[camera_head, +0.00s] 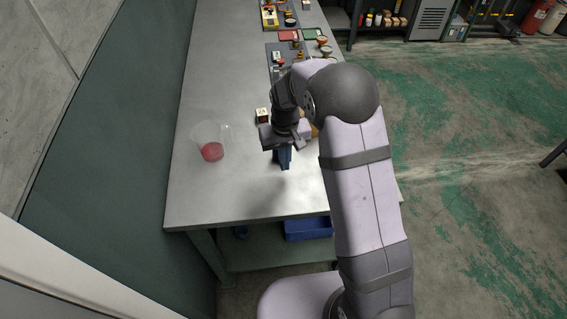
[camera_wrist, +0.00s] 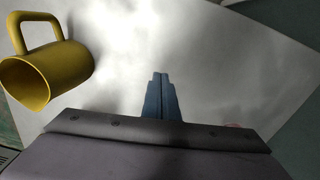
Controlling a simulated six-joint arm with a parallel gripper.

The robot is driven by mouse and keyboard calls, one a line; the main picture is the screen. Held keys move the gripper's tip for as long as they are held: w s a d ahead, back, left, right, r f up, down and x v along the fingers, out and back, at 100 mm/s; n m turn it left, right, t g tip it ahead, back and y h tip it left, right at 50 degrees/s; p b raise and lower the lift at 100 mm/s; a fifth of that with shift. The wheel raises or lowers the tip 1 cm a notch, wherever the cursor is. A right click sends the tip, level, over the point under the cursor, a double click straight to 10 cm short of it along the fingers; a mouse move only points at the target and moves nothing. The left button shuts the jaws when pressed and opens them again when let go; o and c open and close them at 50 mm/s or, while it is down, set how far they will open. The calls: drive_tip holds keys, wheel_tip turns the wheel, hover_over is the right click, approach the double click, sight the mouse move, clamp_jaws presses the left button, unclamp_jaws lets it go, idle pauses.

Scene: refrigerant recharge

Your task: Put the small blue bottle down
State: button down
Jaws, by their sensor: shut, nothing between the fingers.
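My gripper (camera_head: 285,163) points down over the near part of the grey workbench (camera_head: 240,195). Its blue fingers are closed together, with nothing between them. The closed fingers also show at the centre of the wrist view (camera_wrist: 161,80), over bare bench top. I cannot make out a small blue bottle on the bench in either view. A small dark blue object (camera_head: 240,232) shows below the bench top, too small to identify.
A clear cup with red contents (camera_head: 211,145) stands left of my gripper. A yellow mug (camera_wrist: 45,68) is at upper left in the wrist view. A small box (camera_head: 263,115) sits behind my gripper. Trays and small items line the far bench. A blue bin (camera_head: 307,229) is underneath.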

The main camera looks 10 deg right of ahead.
wheel_tip(320, 180, up, 7)
drive_tip(key=b, duration=0.1)
drive_tip(key=shift+r+b, duration=0.2)
drive_tip(key=shift+b, duration=0.1)
drive_tip(key=shift+s, duration=0.1)
drive_tip(key=s+f, duration=0.2)
drive_tip(key=f, duration=0.1)
drive_tip(key=s+f, duration=0.1)
drive_tip(key=shift+s+d+f, duration=0.15)
drive_tip(key=shift+d+f, duration=0.15)
drive_tip(key=shift+f, duration=0.1)
drive_tip(key=shift+g, duration=0.6)
drive_tip(key=s, duration=0.2)
drive_tip(key=s+d+f, duration=0.1)
drive_tip(key=s, duration=0.1)
drive_tip(key=s+f, duration=0.1)
drive_tip(key=s, duration=0.2)
drive_tip(key=shift+s+d+f, duration=0.1)
drive_tip(key=shift+d, duration=0.1)
drive_tip(key=s+d+r, duration=0.2)
drive_tip(key=s, duration=0.4)
drive_tip(key=s+d+r+m+t, duration=0.1)
drive_tip(key=s+d+r, duration=0.2)
drive_tip(key=s, duration=0.3)
drive_tip(key=shift+s+d+m, duration=0.2)
drive_tip(key=shift+d+m, duration=0.1)
